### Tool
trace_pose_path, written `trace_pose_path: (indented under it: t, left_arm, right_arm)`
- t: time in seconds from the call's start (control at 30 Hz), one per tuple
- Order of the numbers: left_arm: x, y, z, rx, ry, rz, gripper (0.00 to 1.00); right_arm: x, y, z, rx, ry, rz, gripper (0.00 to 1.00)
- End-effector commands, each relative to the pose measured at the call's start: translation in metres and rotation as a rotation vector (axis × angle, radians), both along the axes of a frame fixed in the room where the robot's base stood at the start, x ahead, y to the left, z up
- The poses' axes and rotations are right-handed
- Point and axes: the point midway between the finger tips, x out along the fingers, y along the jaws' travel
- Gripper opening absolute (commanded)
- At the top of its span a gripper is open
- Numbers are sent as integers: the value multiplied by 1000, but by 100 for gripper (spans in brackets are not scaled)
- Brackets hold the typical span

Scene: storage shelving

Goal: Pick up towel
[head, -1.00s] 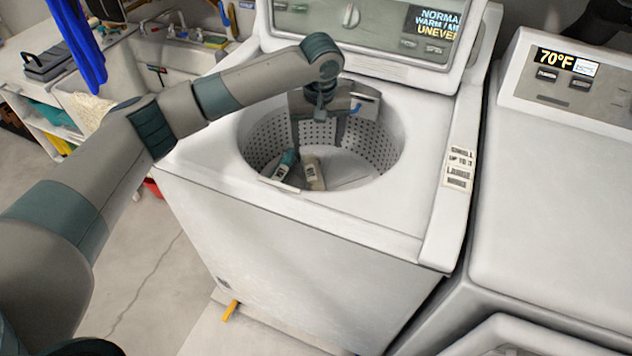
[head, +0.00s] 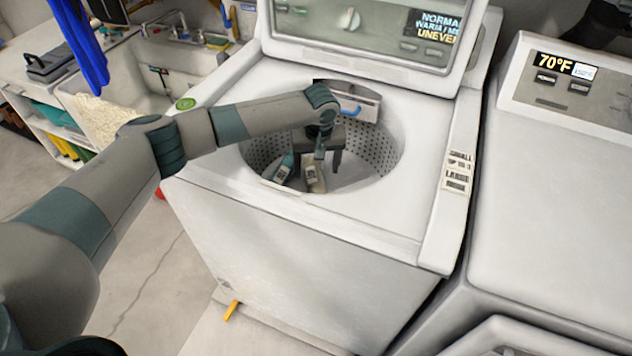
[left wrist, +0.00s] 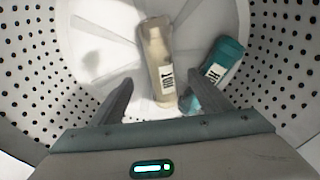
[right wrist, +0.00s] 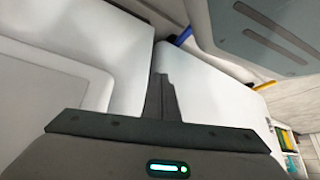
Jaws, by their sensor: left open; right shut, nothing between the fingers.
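I see no towel for certain. A cream cloth (head: 103,122) hangs at the sink's front edge, and a blue cloth-like piece (head: 87,48) hangs at the upper left. My left gripper (head: 318,160) is open and empty inside the washer drum. In the left wrist view, its fingers (left wrist: 158,90) point at a cream bottle (left wrist: 159,60) and a teal bottle (left wrist: 215,72) lying in the drum. The cream bottle lies ahead of the gap between the fingers, not gripped. My right gripper (right wrist: 162,82) is shut and empty beside white panels; it is not in the head view.
The open-topped washer (head: 290,215) has its lid raised behind the drum. A second white machine (head: 560,200) stands at the right. A green round object (head: 186,104) sits on the washer's left rear edge. Clear floor (head: 150,290) lies at the left.

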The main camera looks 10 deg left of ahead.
Motion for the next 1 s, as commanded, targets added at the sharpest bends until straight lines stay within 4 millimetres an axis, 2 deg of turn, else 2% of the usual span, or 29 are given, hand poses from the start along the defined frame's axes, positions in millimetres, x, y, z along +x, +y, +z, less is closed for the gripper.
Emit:
trace_pose_path:
  t: [0.13, 0.57, 0.8, 1.0]
  left_arm:
    - [1, 1, -11, 1, 0, 0, 70]
    - [2, 1, -14, 0, 0, -1, 70]
    - [7, 3, -36, 2, 1, 0, 70]
    - [11, 5, -58, 1, 0, -1, 70]
  right_arm:
    - [0, 1, 1, 2, -4, 0, 0]
    - [3, 3, 3, 4, -11, 1, 0]
    - [7, 6, 10, 13, -42, 3, 0]
    - [7, 9, 9, 19, -54, 6, 0]
